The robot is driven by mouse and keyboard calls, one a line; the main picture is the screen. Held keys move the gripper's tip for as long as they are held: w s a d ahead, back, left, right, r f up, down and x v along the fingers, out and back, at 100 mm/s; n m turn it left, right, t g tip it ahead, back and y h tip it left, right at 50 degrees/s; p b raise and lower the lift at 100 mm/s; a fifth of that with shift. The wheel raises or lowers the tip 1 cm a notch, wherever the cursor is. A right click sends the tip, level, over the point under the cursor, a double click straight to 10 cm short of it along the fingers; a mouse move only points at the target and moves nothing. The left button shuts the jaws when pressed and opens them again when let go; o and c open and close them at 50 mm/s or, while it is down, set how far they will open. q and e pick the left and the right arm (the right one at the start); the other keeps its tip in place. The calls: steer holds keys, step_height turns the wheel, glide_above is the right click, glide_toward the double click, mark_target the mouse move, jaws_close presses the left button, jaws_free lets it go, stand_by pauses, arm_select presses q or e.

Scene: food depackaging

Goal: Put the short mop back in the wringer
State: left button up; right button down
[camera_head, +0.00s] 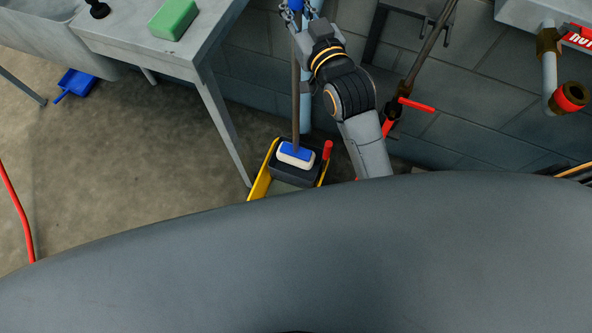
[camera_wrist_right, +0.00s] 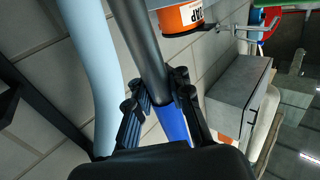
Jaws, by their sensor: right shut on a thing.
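The short mop has a grey handle (camera_head: 295,100) and a blue and white head (camera_head: 295,153). The mop stands nearly upright. Its head overlaps the dark wringer (camera_head: 302,174) on the yellow bucket (camera_head: 261,177); I cannot tell whether it rests in the wringer or hovers above it. My right gripper (camera_head: 296,17) is shut around the upper handle, where the blue grip section meets the grey shaft. In the right wrist view the fingers (camera_wrist_right: 160,92) close around the blue section (camera_wrist_right: 173,122). The bucket's lower part is hidden by my body. My left gripper is not in view.
A light blue pipe (camera_head: 305,110) runs down the wall just behind the mop. A metal sink table (camera_head: 135,35) with a green block (camera_head: 174,18) stands left of the bucket. A red-handled tool (camera_head: 415,104) leans at the wall to the right. Floor at left is mostly clear.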

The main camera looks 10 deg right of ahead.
steer(key=shift+f+b, duration=0.3)
steer(key=shift+f, duration=0.2)
step_height(320, 180, down, 10)
steer(key=b, duration=0.1)
stand_by(0.4)
steer(key=c, duration=1.8)
jaws_free()
steer(key=shift+f, duration=0.3)
steer(key=o, duration=0.6)
steer(key=shift+r, duration=0.1)
